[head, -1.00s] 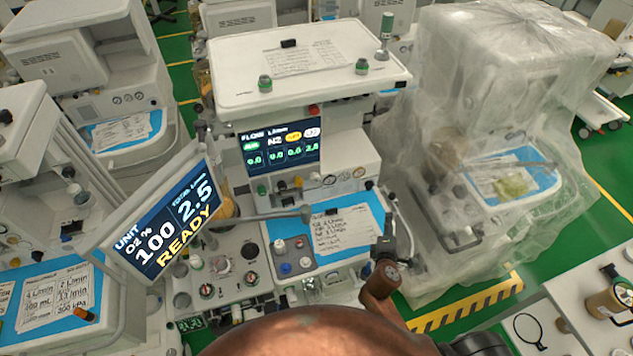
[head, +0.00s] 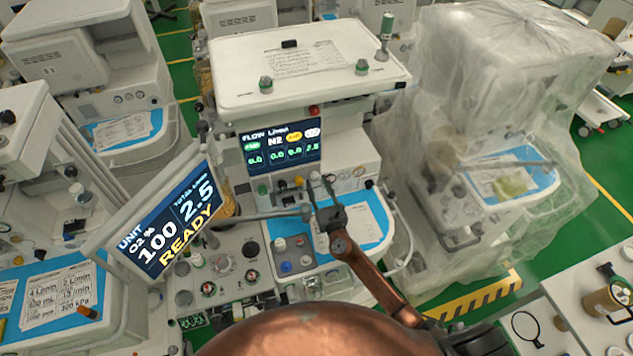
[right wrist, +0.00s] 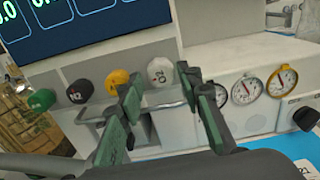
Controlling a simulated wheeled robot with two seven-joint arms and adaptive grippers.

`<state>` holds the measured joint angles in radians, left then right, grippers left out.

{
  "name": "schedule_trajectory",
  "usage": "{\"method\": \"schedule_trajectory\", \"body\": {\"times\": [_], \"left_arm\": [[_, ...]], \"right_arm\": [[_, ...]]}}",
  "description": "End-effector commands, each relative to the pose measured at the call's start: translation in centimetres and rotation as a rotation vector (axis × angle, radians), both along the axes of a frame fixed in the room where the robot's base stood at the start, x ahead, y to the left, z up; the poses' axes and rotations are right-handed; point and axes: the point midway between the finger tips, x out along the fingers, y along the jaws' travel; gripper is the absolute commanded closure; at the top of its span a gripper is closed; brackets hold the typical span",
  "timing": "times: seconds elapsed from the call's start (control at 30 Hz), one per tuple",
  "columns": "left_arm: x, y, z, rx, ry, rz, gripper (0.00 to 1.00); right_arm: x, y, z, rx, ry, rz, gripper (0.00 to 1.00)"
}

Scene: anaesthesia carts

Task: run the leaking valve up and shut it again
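The machine's flow screen (head: 281,146) shows coloured tiles, with about 2.5 under the white tile and 0.0 under the others. Below it is a row of valve knobs. In the right wrist view they are a green knob (right wrist: 41,99), a black N2 knob (right wrist: 80,91), a yellow knob (right wrist: 117,79) and a white O2 knob (right wrist: 160,71). My right gripper (head: 325,203) is open in front of the row. In the right wrist view its fingertips (right wrist: 157,86) flank the white knob, which shows between them; contact cannot be told. My left gripper is not in view.
A tilted side monitor (head: 162,222) reads 100, 2.5 and READY, with its support bar (head: 262,216) crossing left of my gripper. Round gauges (right wrist: 246,90) sit right of the knobs. A plastic-draped cart (head: 505,75) stands to the right.

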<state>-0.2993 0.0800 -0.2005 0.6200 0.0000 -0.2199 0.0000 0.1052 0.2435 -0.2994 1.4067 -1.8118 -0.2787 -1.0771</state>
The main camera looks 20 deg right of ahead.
Motion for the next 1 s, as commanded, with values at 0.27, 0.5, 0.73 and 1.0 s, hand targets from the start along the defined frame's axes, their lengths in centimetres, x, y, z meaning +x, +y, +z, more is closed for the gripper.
{"method": "schedule_trajectory", "body": {"times": [0.27,0.5,0.73,1.0], "left_arm": [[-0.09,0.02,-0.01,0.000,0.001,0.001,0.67],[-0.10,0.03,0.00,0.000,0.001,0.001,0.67],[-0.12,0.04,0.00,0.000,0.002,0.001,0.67],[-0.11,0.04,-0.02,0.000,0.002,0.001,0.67]], "right_arm": [[1.55,-0.03,-0.04,0.001,0.000,-0.001,0.67],[1.54,-0.02,-0.01,0.002,0.000,-0.002,0.70],[1.53,-0.02,0.00,0.002,0.000,-0.001,0.86],[1.53,-0.01,-0.01,0.003,0.000,-0.001,0.99]]}}
